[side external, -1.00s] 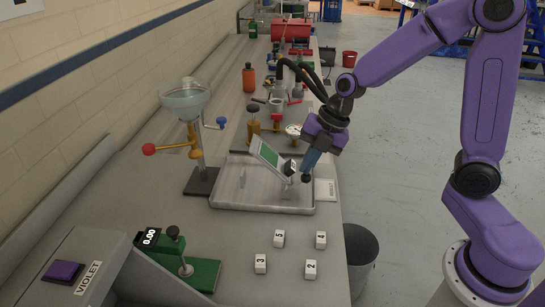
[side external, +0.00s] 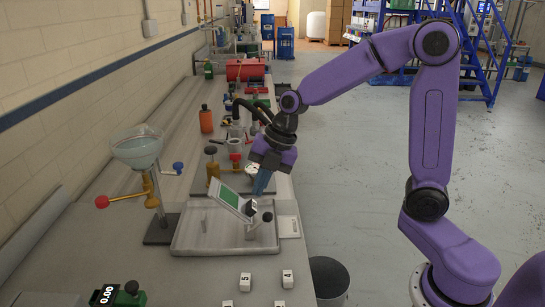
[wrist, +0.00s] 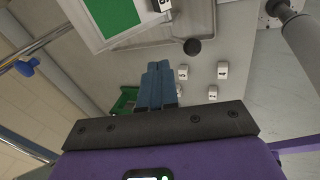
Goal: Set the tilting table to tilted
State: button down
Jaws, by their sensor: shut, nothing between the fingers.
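The tilting table is a pale plate with a green top (side external: 232,199), standing in a grey tray (side external: 190,238). The plate is clearly slanted, its left edge high and its right edge low. A dark knob (side external: 267,216) sits at its right, by a pale bracket. In the wrist view, the green plate (wrist: 112,14) is at top left and the knob (wrist: 193,46) is right of it. My gripper (side external: 259,191) is shut and empty, its blue fingers pointing down just above the knob, with a small gap. The fingers also show in the wrist view (wrist: 158,70).
Numbered white cubes (side external: 245,281) and a green device (side external: 118,296) are in front. An orange bottle (side external: 206,120) and other apparatus stand behind. A bin (side external: 329,278) is beside the bench.

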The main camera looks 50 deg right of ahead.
jog(key=v, duration=0.8)
jog(key=shift+s+d, duration=0.4)
jog(key=shift+d, duration=0.05)
jog(key=s+f+m+h, duration=0.1)
jog(key=s+f+m, duration=0.2)
jog(key=s, duration=0.5)
jog(key=s+f+m+g+h, duration=0.1)
jog(key=s+f+m, duration=0.2)
jog(key=s+m, duration=0.2)
jog(key=s+f+m+g+h, duration=0.1)
jog(key=s+f+m, duration=0.2)
jog(key=s, duration=0.7)
jog(key=shift+s+m, duration=0.4)
jog(key=shift+m, duration=0.7)
jog(key=shift+d, duration=0.1)
